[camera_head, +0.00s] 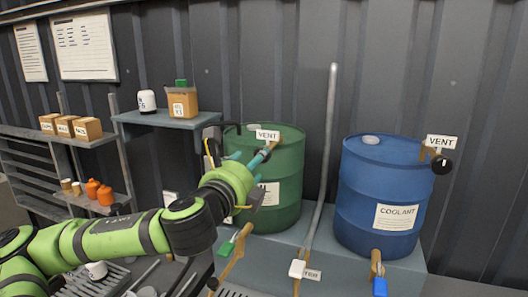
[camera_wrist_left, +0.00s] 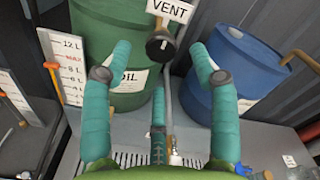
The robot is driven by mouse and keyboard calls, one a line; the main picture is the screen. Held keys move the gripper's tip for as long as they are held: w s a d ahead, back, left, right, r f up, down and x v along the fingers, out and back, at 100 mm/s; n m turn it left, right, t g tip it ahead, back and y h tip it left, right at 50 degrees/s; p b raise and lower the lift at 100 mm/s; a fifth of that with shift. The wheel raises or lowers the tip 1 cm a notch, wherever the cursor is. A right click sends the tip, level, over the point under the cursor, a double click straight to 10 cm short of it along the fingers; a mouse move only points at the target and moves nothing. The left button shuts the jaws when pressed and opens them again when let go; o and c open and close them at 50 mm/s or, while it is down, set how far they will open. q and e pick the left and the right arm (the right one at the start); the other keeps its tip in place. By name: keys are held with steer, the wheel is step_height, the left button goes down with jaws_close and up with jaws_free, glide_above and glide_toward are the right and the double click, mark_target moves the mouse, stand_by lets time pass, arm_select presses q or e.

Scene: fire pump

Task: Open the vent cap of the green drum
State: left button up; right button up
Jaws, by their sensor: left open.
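The green drum (camera_head: 287,195) stands on a grey bench at the back, with a white VENT tag (camera_head: 267,134) at its top. In the left wrist view its black round vent cap (camera_wrist_left: 160,47) sits on a brown pipe just below the tag (camera_wrist_left: 171,10). In the head view my gripper and wrist seem to hide the cap. My left gripper (camera_head: 257,157) is at the drum's upper front. In the wrist view its teal fingers (camera_wrist_left: 160,55) are spread and empty, one on each side of the cap in the picture. Contact cannot be told. My right gripper is not in view.
A blue COOLANT drum (camera_head: 385,195) stands to the right, with its own VENT tag and black cap (camera_head: 441,165). A grey upright pipe (camera_head: 325,150) runs between the drums. Taps with green, white and blue handles are below. Shelves (camera_head: 165,120) with boxes are left.

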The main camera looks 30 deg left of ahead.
arm_select(q)
steer(key=p+x, duration=0.3)
steer(key=x, duration=0.3)
steer(key=shift+w+d+f, duration=0.1)
steer(key=shift+w, duration=0.1)
steer(key=c, duration=1.2)
